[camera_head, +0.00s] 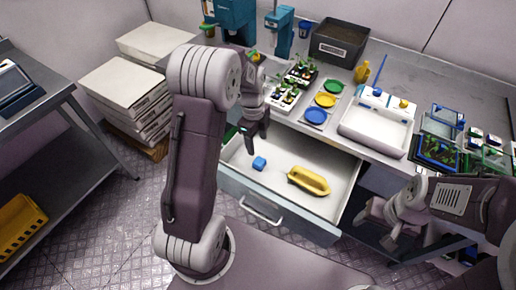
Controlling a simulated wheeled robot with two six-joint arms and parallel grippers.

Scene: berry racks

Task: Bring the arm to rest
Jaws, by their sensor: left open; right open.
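My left gripper (258,137) hangs above the left part of an open drawer (237,183), its fingers pointing down. It is open and holds nothing that I can see. A small blue block (259,163) lies on the drawer floor just below it, apart from it. A yellow boat-shaped tray (309,181) lies further right in the drawer. My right gripper (378,228) is low at the right, outside the drawer's right side. It is open and appears empty. My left arm hides part of the counter's left end and the drawer's left side.
The counter holds a seedling tray (287,98), green, yellow and blue discs (316,116), a white basin (376,132), a dark bin (339,42) and blue-framed racks (437,150). White boxes (124,84) are stacked at the left. A grey table (62,125) stands far left. The floor between is clear.

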